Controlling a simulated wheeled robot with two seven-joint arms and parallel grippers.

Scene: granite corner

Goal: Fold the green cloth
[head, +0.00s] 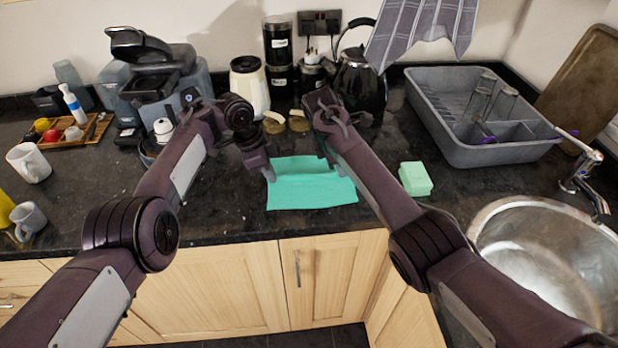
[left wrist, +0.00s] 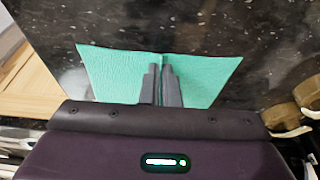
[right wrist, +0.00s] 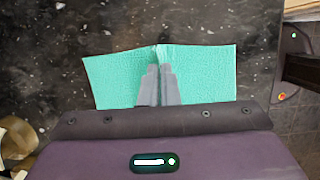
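The green cloth (head: 312,192) lies on the dark worktop near its front edge, a little left of the sink. My left gripper (head: 271,177) is at the cloth's left side, and my right gripper (head: 332,164) is at its far right part. In the left wrist view the fingers are closed on the cloth (left wrist: 110,72), which rises in a small ridge at the fingertips. The right wrist view shows the same pinched ridge in the cloth (right wrist: 208,72) between the closed fingers. The cloth under the fingers is partly hidden.
A green sponge block (head: 415,179) sits right of the cloth. The sink (head: 550,250) and grey dish rack (head: 490,154) are further right. Two yellowish-brown items (head: 274,123), a kettle (head: 360,80) and canisters stand behind.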

